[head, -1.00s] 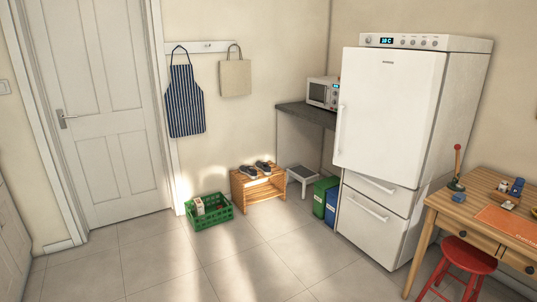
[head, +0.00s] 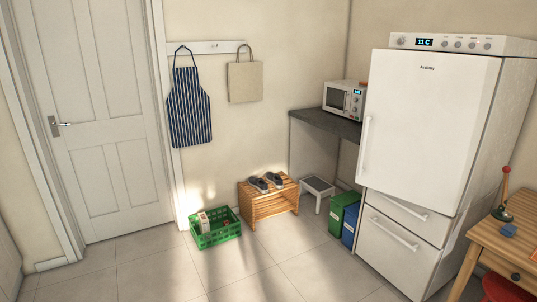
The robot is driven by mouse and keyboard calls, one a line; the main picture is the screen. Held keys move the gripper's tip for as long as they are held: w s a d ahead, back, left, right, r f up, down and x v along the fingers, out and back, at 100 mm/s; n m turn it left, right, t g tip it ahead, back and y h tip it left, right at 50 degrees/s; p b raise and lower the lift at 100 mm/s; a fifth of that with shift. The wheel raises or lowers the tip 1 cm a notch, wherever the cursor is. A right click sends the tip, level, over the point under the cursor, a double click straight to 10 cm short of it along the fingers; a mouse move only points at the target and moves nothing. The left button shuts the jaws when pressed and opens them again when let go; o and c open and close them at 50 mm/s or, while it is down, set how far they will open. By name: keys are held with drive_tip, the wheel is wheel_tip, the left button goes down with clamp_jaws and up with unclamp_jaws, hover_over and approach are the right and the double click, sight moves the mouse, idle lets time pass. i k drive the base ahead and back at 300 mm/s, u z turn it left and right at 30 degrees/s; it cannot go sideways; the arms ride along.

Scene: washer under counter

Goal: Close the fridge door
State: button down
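The white fridge (head: 486,125) stands at the right against the back wall, with a control strip and lit display on top. Its large upper door (head: 425,120) has a vertical handle (head: 365,144) on its left edge. The door stands out from the cabinet, its left edge past the control strip and its bottom edge overhanging the drawer below, so it looks slightly ajar. The inside is hidden behind the door. Two drawer fronts (head: 405,240) sit below it. My gripper is not in view.
A wooden table (head: 505,243) with a red stool (head: 505,288) stands at the right front. Left of the fridge are green and blue bins (head: 342,214), a step stool (head: 318,187), a shoe rack (head: 268,205) and a green crate (head: 216,240). The tiled floor (head: 150,275) in front is clear.

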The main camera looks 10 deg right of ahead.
sight(425, 113)
drive_tip(key=u, duration=0.15)
drive_tip(key=i, duration=1.4)
drive_tip(key=u, duration=0.15)
